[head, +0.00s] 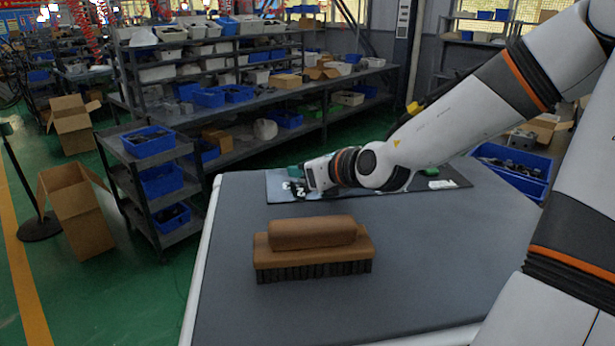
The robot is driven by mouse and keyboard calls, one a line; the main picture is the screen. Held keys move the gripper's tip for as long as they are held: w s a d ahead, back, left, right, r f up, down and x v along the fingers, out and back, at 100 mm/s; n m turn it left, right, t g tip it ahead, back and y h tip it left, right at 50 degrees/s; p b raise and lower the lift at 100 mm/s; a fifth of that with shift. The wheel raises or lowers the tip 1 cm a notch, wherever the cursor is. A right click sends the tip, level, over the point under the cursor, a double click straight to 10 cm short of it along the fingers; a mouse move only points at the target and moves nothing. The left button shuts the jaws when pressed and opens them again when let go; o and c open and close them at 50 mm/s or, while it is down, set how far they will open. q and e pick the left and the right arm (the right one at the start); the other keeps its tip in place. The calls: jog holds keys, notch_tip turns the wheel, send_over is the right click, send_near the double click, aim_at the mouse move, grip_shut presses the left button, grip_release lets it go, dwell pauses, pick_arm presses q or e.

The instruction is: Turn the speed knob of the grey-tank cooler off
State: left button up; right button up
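No cooler with a grey tank and no speed knob can be made out in the head view. A flat dark panel (450,180) with a lighter left part lies at the back of the table. A small green piece (294,171) shows on its left part, and more green and white bits show near its right part, partly behind my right arm. My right gripper (296,188) is low over the panel's left part, close to the green piece. Its dark fingers are too small to tell open from shut, or whether they touch anything. My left gripper is out of view.
A brown brush (312,250) with dark bristles stands on the grey table (420,275) in front of the panel. The table around the brush is mostly clear. A blue crate (512,170) is behind the table's right side; shelves with bins (225,96) stand further back.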

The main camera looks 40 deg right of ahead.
jog(key=shift+r+m+h, duration=0.15)
jog(key=shift+m+h, duration=0.45)
jog(key=shift+h, duration=0.1)
jog(key=shift+m+h, duration=0.3)
jog(key=o, duration=0.8)
